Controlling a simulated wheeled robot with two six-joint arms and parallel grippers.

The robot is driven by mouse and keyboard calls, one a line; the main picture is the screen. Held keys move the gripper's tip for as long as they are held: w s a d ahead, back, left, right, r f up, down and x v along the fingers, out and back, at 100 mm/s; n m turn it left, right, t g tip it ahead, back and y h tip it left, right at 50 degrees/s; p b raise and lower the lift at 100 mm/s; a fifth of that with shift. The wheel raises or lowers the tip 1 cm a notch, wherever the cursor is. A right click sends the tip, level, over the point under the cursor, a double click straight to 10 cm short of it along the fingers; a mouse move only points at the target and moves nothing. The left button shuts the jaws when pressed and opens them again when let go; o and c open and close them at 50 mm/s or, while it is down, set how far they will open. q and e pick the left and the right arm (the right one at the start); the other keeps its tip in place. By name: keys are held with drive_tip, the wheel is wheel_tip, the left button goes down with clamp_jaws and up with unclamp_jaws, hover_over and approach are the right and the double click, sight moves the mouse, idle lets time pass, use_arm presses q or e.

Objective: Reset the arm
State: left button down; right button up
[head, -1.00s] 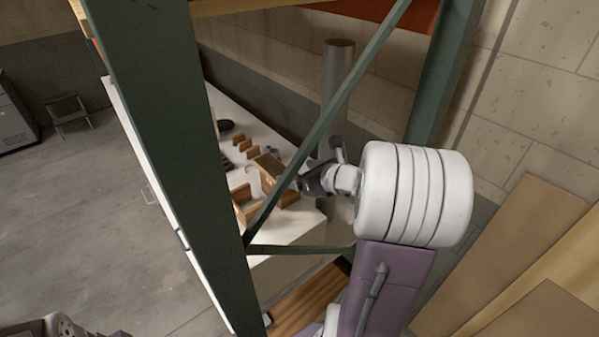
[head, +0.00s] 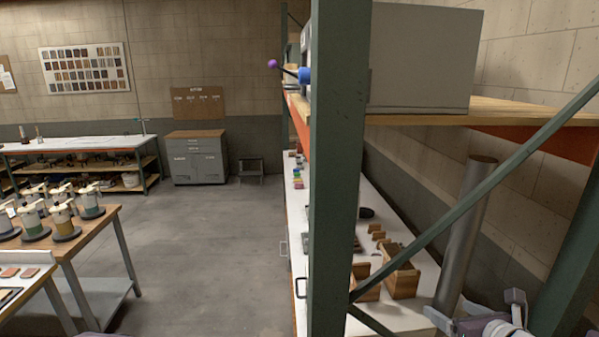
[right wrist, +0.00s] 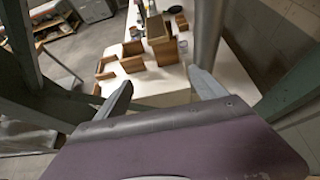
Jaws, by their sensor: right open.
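My right gripper (head: 478,312) is at the lower right of the head view, behind the green rack's diagonal brace and near the grey metal pipe. In the right wrist view its two fingers (right wrist: 160,92) are spread wide with nothing between them. Beyond them lie the white counter (right wrist: 172,85) and several wooden blocks and boxes (right wrist: 163,52), apart from the fingers. My left gripper does not show in either view.
The green rack post (head: 337,170) and brace (head: 470,200) stand close to my right arm. The metal pipe (head: 465,235) rises beside the gripper. A wooden shelf (head: 480,112) carries a grey box (head: 425,58). The floor (head: 210,240) at left is clear around the tables.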

drive_tip(key=s+a+f+n+g+y+b, duration=0.2)
drive_tip(key=s+a+f+n+g+b, duration=0.15)
drive_tip(key=a+f+n, duration=0.4)
drive_tip(key=s+a+f+n+g+y+b, duration=0.1)
drive_tip(key=s+a+f+n+g+b, duration=0.25)
drive_tip(key=a+f+n, duration=0.45)
use_arm(q)
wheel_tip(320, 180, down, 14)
drive_tip(key=b, duration=0.7)
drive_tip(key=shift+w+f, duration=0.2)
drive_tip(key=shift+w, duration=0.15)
use_arm(e)
drive_tip(key=s+f+n+g+h, duration=0.1)
drive_tip(key=s+f+n+g, duration=0.1)
drive_tip(key=f+n, duration=0.5)
drive_tip(key=s+f+n+g+h, duration=0.2)
drive_tip(key=s+f+n, duration=0.3)
drive_tip(key=n, duration=0.7)
wheel_tip(320, 180, down, 2)
drive_tip(key=shift+s+a+f+h, duration=0.15)
drive_tip(key=shift+a+h, duration=0.15)
drive_tip(key=shift+a, duration=0.1)
